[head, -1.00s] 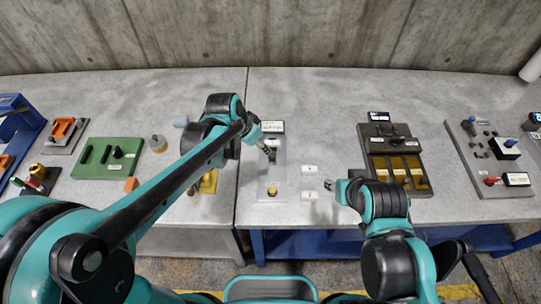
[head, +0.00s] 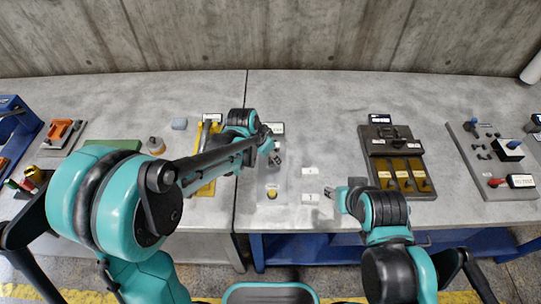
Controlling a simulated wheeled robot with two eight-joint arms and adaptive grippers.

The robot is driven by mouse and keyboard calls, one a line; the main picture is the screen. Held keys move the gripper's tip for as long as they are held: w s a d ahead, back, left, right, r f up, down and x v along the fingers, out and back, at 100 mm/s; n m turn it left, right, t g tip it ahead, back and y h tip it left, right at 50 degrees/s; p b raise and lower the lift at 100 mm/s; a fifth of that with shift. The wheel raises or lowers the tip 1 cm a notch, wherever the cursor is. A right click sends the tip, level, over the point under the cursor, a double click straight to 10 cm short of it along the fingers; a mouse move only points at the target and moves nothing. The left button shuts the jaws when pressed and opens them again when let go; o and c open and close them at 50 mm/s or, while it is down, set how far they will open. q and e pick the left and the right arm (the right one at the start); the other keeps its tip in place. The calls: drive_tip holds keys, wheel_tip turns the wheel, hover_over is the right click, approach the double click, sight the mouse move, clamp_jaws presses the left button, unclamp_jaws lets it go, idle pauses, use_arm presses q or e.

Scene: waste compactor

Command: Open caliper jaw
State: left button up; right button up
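A pale grey plate (head: 271,180) lies at the middle of the table. It has a round yellow knob (head: 272,194) near its front, a small dark part (head: 275,159) farther back, and a small display (head: 277,129) behind. I cannot tell for certain which part is the caliper jaw. My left gripper (head: 272,149) is over the back half of the plate, close to the dark part. Its fingers are too small and partly hidden to tell open or shut, or whether they touch. My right gripper (head: 329,192) is right of the plate, with small, unclear fingers.
White labels (head: 310,171) lie between the plate and my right gripper. A dark tray with gold pieces (head: 380,176) and a grey board with coloured knobs (head: 480,185) stand to the right. A yellow fixture (head: 203,187) is to the left. The back of the table is largely clear.

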use_arm(q)
clamp_jaws()
drive_tip(key=shift+s, duration=1.3)
unclamp_jaws()
drive_tip(key=v, duration=1.2)
drive_tip(key=s+a+n+t+y, duration=0.3)
drive_tip(key=s+a+n, duration=0.6)
drive_tip(key=s+a, duration=0.4)
drive_tip(key=shift+a+f+t, duration=0.4)
drive_tip(key=shift+a+t, duration=0.1)
drive_tip(key=shift+a, duration=0.25)
